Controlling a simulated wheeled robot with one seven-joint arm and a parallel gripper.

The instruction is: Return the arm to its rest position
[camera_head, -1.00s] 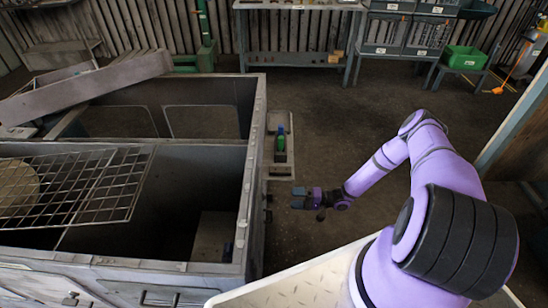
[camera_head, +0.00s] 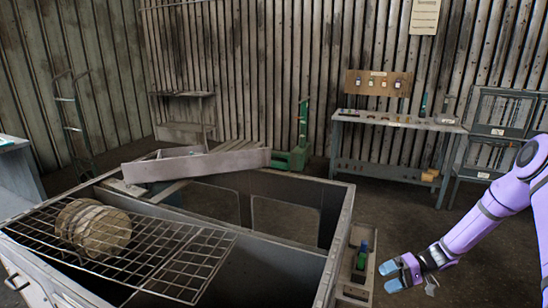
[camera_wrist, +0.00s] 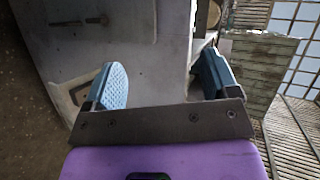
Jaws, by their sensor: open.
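My purple arm reaches in from the right edge in the head view. My gripper (camera_head: 398,274) is at its end, to the right of the grey metal housing (camera_head: 342,225) and close to the small side shelf on it. In the wrist view my gripper (camera_wrist: 160,85) shows two blue fingers spread wide apart, with nothing between them. A grey surface fills the area beyond the fingers.
A green and dark object (camera_head: 361,256) stands on the side shelf (camera_head: 356,283). A workbench (camera_head: 400,122) stands at the back wall. Dark floor lies between.

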